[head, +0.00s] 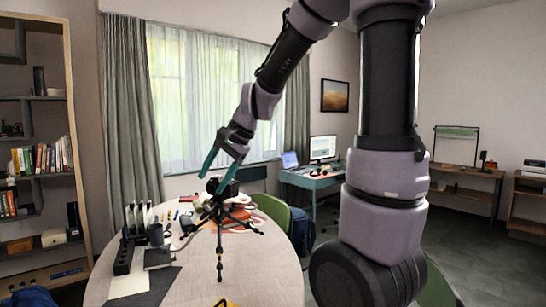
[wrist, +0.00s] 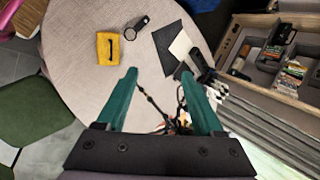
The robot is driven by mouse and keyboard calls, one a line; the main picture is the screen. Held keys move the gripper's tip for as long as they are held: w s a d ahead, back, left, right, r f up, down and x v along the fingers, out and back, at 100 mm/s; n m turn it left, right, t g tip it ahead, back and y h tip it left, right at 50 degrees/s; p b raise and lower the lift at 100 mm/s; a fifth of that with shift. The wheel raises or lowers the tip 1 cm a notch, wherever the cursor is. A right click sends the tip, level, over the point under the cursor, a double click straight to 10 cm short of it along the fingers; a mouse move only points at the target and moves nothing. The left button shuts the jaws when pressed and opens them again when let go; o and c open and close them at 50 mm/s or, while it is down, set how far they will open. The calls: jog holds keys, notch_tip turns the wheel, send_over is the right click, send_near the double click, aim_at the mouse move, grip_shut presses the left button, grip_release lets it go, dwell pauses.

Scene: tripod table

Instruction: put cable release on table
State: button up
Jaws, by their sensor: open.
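My gripper (head: 217,174) has two teal fingers, which are apart with nothing held between them. In the head view it is above the round table (head: 200,285), over a small black tripod (head: 219,250). In the wrist view my gripper (wrist: 158,72) points down at the table (wrist: 75,75), with thin black tripod parts (wrist: 147,92) below, between the fingers. I cannot clearly pick out the cable release. A small dark item (wrist: 110,47) on a yellow cloth (wrist: 103,58) and a dark item with a round end (wrist: 131,34) lie on the table.
A black rack (head: 123,257) and dark and pale sheets (head: 150,287) are at the table's left. A green chair (head: 275,210) stands close behind the table. The table's near part looks mostly clear.

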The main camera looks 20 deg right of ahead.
jog(key=s+d+r+n+t+h, duration=0.1)
jog(key=s+d+r+n, duration=0.1)
jog(key=s+d, duration=0.3)
jog(key=s+d+r+n+t+h, duration=0.2)
jog(key=s+d+r, duration=0.3)
jog(key=s, duration=0.5)
jog(key=shift+s+n, duration=0.35)
jog(key=shift+n, duration=0.25)
